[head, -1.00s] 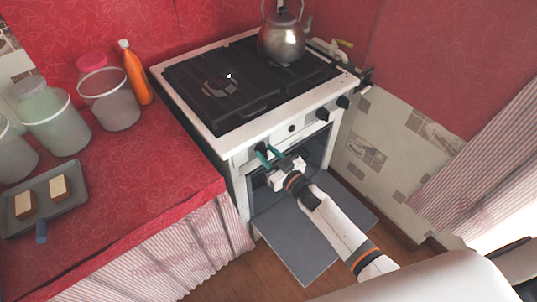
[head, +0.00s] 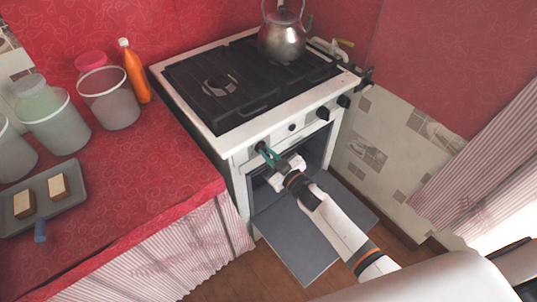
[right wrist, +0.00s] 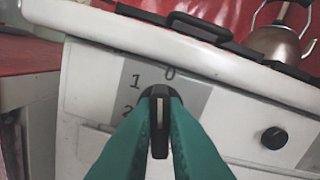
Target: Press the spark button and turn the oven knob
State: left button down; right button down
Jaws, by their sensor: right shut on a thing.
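The white stove (head: 240,137) has an oven knob (head: 260,147) at the left of its front panel. My right gripper (head: 267,155) is shut on this knob, its teal fingers on either side of it. In the right wrist view the black oven knob (right wrist: 160,93) sits between the fingertips, with 0, 1 and 2 printed around it. My left gripper is not in view.
The oven door (head: 310,235) hangs open below my right arm. A kettle (head: 283,38) stands on the back right of the stove top. Left, the red counter (head: 150,165) holds several tubs, an orange bottle (head: 135,70) and a tray (head: 72,195).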

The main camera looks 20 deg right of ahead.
jog(key=shift+a+f+n+b, duration=0.1)
jog(key=shift+n+b, duration=0.45)
jog(key=shift+n, duration=1.55)
jog(key=shift+a+f+n+b, duration=0.1)
jog(key=shift+n+b, duration=0.4)
jog(key=shift+n, duration=1.6)
jog(key=c, duration=1.5)
grip_release()
jog(key=shift+r, duration=0.1)
jog(key=shift+s+d, duration=0.1)
jog(key=b+v, duration=0.1)
jog(key=v, duration=1.1)
